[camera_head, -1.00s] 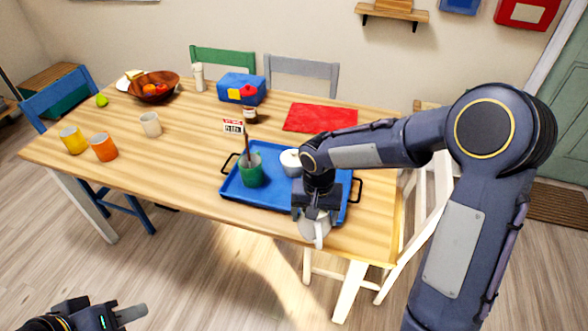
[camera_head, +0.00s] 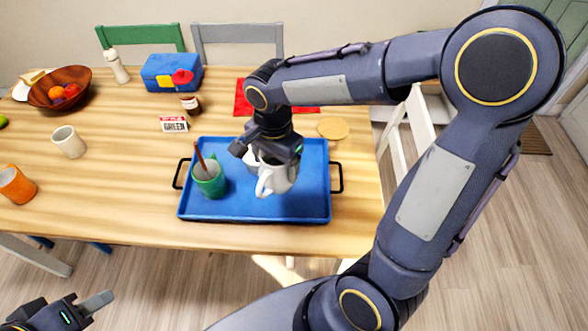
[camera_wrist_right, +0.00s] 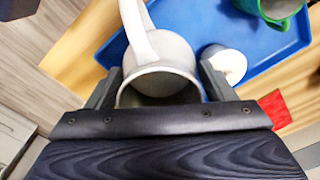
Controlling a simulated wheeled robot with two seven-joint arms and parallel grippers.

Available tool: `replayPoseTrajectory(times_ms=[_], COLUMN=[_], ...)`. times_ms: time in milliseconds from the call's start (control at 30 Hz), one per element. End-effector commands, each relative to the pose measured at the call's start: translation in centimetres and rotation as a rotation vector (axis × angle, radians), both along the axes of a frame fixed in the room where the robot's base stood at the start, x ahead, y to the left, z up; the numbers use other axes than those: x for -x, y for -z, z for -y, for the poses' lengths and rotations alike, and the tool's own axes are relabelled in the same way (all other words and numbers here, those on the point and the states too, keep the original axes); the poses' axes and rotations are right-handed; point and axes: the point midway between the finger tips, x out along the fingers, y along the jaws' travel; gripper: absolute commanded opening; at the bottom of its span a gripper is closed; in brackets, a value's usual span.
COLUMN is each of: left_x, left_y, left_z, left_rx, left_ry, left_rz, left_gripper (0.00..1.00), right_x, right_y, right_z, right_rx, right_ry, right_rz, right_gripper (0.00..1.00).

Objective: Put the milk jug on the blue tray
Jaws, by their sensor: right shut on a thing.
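The white milk jug (camera_head: 277,180) is in my right gripper (camera_head: 272,150), in front of the tray's middle in the head view. The right wrist view shows the jug (camera_wrist_right: 160,78) between the two fingers (camera_wrist_right: 160,88), its handle pointing away from the gripper. The blue tray (camera_head: 300,207) lies on the table beneath it; I cannot tell whether the jug's base touches it. A green mug (camera_head: 208,182) with a brown stick and a small white cup (camera_head: 250,163), partly hidden by the jug, stand on the tray. My left gripper (camera_head: 95,302) is low at the left, away from the table.
A white cup (camera_head: 69,142) and an orange cup (camera_head: 16,185) stand to the left. The tray's right part is bare.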

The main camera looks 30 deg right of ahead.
Motion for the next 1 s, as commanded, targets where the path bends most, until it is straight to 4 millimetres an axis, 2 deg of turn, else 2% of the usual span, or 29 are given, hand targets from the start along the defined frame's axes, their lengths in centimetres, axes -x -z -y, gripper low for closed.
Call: replayPoseTrajectory(times_ms=[33, 100, 300, 600, 800, 1000], left_x=[0.0, 0.0, 0.0, 0.0, 0.0, 0.0], left_y=[-0.3, -0.3, -0.4, -0.6, -0.3, -0.3], left_z=[0.0, 0.0, 0.0, 0.0, 0.0, 0.0], left_rx=[0.0, 0.0, 0.0, 0.0, 0.0, 0.0], left_ry=[0.0, 0.0, 0.0, 0.0, 0.0, 0.0], left_rz=[0.0, 0.0, 0.0, 0.0, 0.0, 0.0], left_gripper=[0.34, 0.34, 0.34, 0.34, 0.34, 0.34], right_x=[-0.2, -0.2, -0.6, -0.8, -0.8, -0.9], right_y=[0.4, 1.7, 4.8, 7.0, 9.6, 9.8], right_z=[1.4, 2.7, 5.1, 6.9, 6.7, 6.7], right_rx=[-0.001, 0.0, -0.001, 0.0, -0.001, 0.0], right_ry=[0.007, 0.006, 0.002, 0.001, -0.003, -0.002], right_rz=[-0.001, -0.005, -0.002, -0.001, 0.0, 0.003], right_gripper=[0.4, 0.4, 0.4, 0.4, 0.4, 0.4])
